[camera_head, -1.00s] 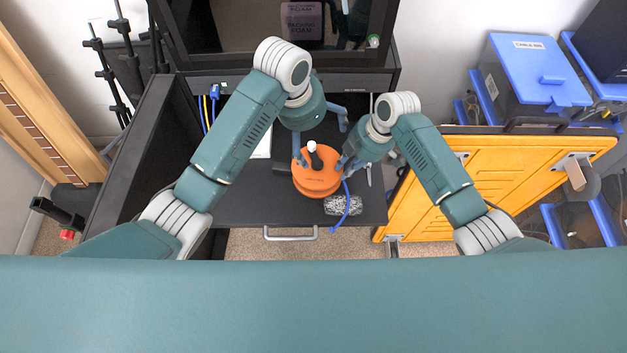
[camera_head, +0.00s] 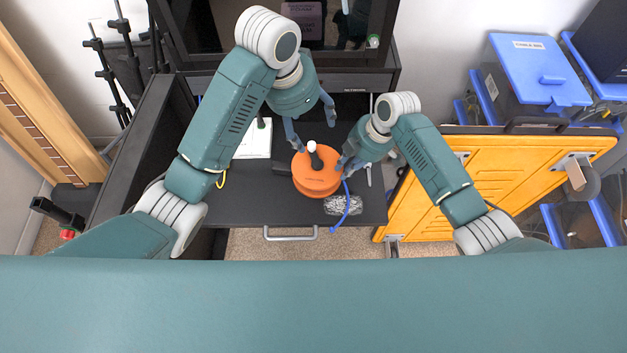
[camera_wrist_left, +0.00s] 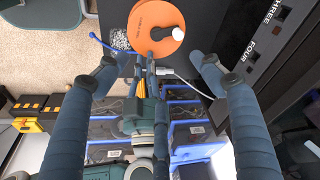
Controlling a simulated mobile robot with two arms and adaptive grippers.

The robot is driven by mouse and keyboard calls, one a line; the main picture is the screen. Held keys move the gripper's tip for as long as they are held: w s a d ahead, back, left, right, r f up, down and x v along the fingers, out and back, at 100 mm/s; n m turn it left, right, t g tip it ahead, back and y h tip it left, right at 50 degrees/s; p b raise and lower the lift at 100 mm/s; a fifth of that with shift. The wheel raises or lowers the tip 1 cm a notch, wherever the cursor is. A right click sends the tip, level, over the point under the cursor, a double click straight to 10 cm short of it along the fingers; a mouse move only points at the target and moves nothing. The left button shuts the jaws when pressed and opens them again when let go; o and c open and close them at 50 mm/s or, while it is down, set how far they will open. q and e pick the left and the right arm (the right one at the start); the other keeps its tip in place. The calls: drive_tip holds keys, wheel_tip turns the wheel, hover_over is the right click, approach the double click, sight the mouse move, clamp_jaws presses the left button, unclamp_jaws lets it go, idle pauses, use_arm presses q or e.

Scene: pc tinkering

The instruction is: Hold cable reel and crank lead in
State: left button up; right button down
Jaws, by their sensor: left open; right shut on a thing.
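The orange cable reel (camera_head: 318,184) lies flat on the black work surface. Its crank knob (camera_head: 311,146), white-topped on a dark stem, stands up near the far side. A blue lead (camera_head: 346,208) runs from the reel's right side toward the front edge. My right gripper (camera_head: 344,164) is shut on the reel's right edge; its exact grip is partly hidden. My left gripper (camera_head: 309,123) is open and empty, above and beyond the reel, apart from the knob. In the left wrist view, the reel (camera_wrist_left: 152,35) shows past the left gripper's spread fingers (camera_wrist_left: 158,65).
A speckled grey bundle (camera_head: 337,204) lies right of the reel near the front edge. A white sheet (camera_head: 255,140) lies at left. A dark cabinet (camera_head: 275,30) stands behind. A yellow panel (camera_head: 490,180) is at right.

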use_arm(q)
drive_tip(key=shift+m+g, duration=0.3)
drive_tip(key=shift+m, duration=0.6)
drive_tip(key=x, duration=0.2)
drive_tip(key=a+x, duration=0.1)
drive_tip(key=x, duration=0.4)
drive_tip(key=shift+a+f, duration=0.1)
drive_tip(key=shift+f, duration=0.45)
drive_tip(key=c, duration=0.7)
drive_tip(key=shift+o, duration=0.2)
drive_tip(key=shift+x, duration=4.45)
drive_tip(key=shift+s+d+n, duration=0.1)
drive_tip(key=shift+d+n, duration=0.15)
drive_tip(key=shift+n, duration=0.85)
drive_tip(key=shift+r+n+t, duration=0.1)
drive_tip(key=shift+n+t, duration=0.4)
drive_tip(key=shift+n, duration=0.7)
drive_tip(key=shift+a, duration=0.25)
